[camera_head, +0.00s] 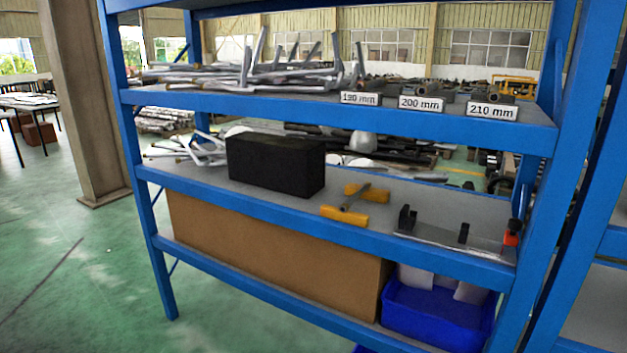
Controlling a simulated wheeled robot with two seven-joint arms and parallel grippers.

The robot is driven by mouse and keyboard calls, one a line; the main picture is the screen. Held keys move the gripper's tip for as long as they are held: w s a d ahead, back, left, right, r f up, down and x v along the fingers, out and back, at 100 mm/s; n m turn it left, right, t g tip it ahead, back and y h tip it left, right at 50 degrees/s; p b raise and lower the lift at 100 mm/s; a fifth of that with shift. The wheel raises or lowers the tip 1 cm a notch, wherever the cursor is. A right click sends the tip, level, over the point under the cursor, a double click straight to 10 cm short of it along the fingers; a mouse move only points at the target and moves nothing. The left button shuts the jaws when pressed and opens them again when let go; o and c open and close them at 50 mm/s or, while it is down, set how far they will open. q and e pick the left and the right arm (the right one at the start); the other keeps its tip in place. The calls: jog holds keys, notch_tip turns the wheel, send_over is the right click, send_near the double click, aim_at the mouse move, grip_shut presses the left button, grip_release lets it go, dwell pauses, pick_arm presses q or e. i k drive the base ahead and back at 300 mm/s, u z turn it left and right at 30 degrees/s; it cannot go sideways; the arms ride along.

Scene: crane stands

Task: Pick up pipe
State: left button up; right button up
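Neither of my grippers is in view.
A black box (276,164) stands left of the pipe. A metal fixture with dark uprights and a red part (458,239) sits to its right. Loose silver rods (255,72) cover the upper shelf's left. Blue rack posts flank the shelves. A cardboard box (270,255) and blue bin (438,312) are below.

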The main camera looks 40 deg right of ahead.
aim_at(345, 206)
jog(key=i, duration=2.2)
jog(key=z, duration=1.4)
